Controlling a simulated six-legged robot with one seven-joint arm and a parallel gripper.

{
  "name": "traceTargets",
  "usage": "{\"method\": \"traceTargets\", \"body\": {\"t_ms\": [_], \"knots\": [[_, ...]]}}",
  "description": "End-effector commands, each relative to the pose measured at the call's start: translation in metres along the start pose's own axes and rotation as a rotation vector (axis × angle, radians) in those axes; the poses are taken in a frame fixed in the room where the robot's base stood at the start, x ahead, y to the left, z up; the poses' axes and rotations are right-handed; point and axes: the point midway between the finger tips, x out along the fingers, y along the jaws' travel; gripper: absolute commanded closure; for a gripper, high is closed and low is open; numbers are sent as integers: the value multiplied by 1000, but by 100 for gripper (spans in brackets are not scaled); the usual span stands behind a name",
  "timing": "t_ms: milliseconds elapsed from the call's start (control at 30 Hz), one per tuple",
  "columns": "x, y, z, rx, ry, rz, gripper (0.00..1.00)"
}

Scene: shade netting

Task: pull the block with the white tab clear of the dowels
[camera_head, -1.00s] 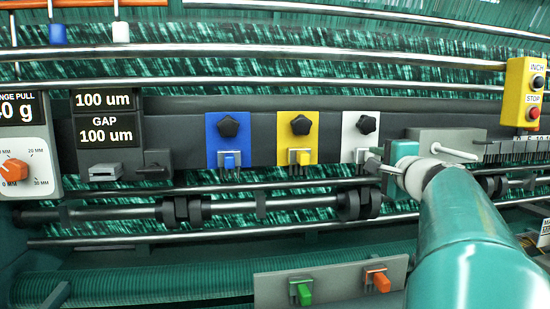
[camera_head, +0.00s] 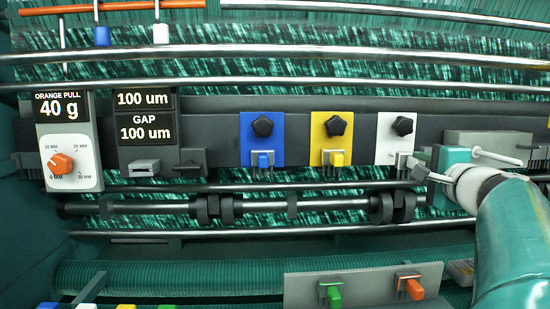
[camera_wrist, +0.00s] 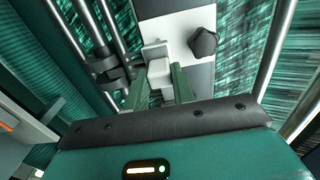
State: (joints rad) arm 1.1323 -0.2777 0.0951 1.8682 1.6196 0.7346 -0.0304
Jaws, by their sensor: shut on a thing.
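The white panel (camera_head: 396,137) with a black star knob stands at the right of the row in the head view. The white tab (camera_head: 403,162) sticks out at its lower edge, in front of a small grey piece. In the wrist view the tab (camera_wrist: 160,69) is between my two green fingers, with the white panel (camera_wrist: 178,24) behind it. My gripper (camera_head: 417,171) reaches in from the right and is shut on the white tab. The tab still sits at the panel. The dowels are too small or hidden to make out.
A blue panel (camera_head: 261,137) and a yellow panel (camera_head: 331,137) with like tabs stand to the left. A rail with black clamps (camera_head: 217,208) runs below. A grey plate (camera_head: 365,284) with green and orange tabs is lower down. A dial box (camera_head: 72,155) is at far left.

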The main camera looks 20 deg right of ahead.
Motion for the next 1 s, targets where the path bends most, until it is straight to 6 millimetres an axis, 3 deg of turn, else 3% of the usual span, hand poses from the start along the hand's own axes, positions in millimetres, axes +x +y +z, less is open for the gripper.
{"method": "traceTargets", "body": {"t_ms": [267, 733, 1000], "knots": [[-4, 0, 0, -1, 0, -1, 100], [-37, -1, 0, -2, 0, -1, 100], [-40, 0, 0, -1, 0, 0, 100]]}}
